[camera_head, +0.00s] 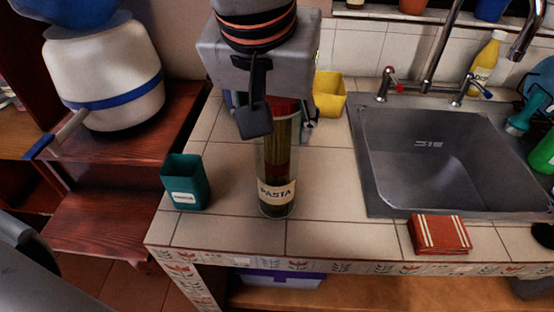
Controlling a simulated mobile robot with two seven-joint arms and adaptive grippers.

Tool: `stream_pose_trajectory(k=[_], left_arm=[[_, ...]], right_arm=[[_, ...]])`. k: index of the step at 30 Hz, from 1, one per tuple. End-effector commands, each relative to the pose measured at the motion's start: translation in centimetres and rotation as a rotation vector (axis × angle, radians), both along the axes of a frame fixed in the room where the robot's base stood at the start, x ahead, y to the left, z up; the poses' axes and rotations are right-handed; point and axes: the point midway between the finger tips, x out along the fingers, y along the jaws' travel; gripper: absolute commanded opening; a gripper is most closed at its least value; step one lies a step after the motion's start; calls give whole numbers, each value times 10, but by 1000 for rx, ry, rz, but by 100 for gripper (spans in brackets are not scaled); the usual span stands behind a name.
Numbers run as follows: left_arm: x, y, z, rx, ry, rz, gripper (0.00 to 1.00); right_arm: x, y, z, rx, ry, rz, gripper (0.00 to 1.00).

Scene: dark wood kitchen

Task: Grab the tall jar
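The tall jar (277,168) stands upright on the tiled counter, with a red lid, dark contents and a label reading PASTA. My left gripper (283,128) comes down from above, over the top of the jar. One dark finger hangs in front of the jar's upper left side and partly hides the lid. The other finger shows partly at the right of the lid. The fingers are spread apart with the jar's top between them; contact is not clear. My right gripper is not in view.
A teal container (186,184) stands left of the jar, and a yellow container (329,95) stands behind it. A sink (378,185) is at the right, with a folded red cloth (438,234) at its front edge. The counter's front edge is just before the jar.

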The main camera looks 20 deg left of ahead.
Motion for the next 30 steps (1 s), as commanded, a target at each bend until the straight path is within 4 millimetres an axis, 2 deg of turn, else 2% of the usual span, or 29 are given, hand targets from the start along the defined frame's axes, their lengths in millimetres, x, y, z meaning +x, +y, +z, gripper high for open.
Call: stream_pose_trajectory(k=[1,3,12,17,23,30], left_arm=[[0,0,0,0,1,1,28],[0,0,-1,1,1,0,10],[0,0,1,0,0,1,9],[1,0,11,-1,-3,1,9],[0,0,39,-2,-7,4,9],[0,0,87,-3,-7,3,9]], right_arm=[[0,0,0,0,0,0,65],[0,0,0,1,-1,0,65],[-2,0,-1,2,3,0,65],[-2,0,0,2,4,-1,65],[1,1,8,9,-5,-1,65],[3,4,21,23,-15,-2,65]])
